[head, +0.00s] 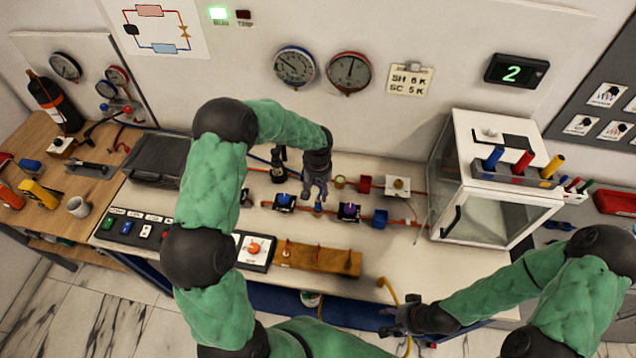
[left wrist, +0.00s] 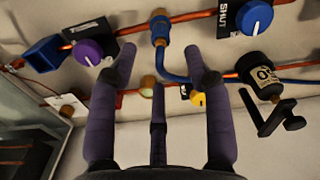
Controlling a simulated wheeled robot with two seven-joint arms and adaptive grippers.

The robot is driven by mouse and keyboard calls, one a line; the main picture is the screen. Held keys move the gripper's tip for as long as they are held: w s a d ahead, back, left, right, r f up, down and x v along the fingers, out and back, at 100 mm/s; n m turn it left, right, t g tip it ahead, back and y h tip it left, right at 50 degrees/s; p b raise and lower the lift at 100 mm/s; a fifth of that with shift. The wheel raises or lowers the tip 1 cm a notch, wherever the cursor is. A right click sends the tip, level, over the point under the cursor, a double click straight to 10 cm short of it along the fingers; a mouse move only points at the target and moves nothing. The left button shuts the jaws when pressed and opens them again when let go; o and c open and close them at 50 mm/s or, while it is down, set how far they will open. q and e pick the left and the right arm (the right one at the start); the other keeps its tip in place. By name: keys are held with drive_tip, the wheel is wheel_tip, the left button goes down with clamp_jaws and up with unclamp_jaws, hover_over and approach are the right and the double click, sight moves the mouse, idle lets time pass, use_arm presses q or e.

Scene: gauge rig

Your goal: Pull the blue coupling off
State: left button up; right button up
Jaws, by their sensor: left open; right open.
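The blue coupling (left wrist: 160,36) sits on a brass fitting on the copper pipe, with a blue hose (left wrist: 180,78) curving away from it to the right. In the head view the coupling (head: 318,208) shows as a small blue and brass piece just below my left gripper (head: 318,190). In the left wrist view my left gripper (left wrist: 161,52) is open, its two fingers on either side of the coupling's line. I cannot tell whether they touch it; nothing is held. My right gripper (head: 398,322) is open and empty, low in front of the bench.
A blue-knob valve marked SHUT (left wrist: 257,15) and a purple-knob valve (left wrist: 90,52) flank the coupling closely. A black cylinder with a crank (left wrist: 266,78) is at right in the wrist view. A glass-fronted box (head: 492,215) stands right; a wooden block (head: 317,259) lies in front.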

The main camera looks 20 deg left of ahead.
sight(318, 203)
use_arm(q)
wheel_tip(318, 203, down, 8)
drive_tip(key=shift+f, duration=0.2)
idle(0.3)
clamp_jaws()
idle(0.3)
